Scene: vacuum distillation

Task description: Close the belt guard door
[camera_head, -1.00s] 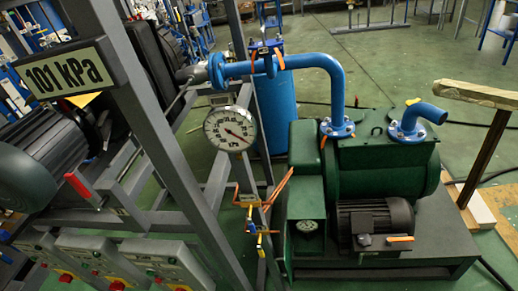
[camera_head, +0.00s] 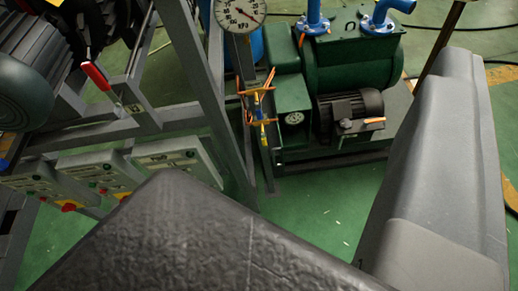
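I cannot make out a belt guard door for certain in the camera view. At the upper left, dark rounded parts (camera_head: 103,22) stand beside a large ribbed motor (camera_head: 25,75); the top edge of the picture cuts them off. A red-handled lever (camera_head: 96,76) is just below them. My gripper's fingers do not show. Dark and grey parts, apparently of my own arm, fill the bottom middle and the right side and hide the floor there.
A grey steel frame (camera_head: 190,75) carries control boxes (camera_head: 95,172) with red knobs at the left. A round gauge (camera_head: 238,12) is at the top. A green pump (camera_head: 350,60) with a small black motor (camera_head: 350,108) stands behind. Some green floor (camera_head: 310,205) is clear.

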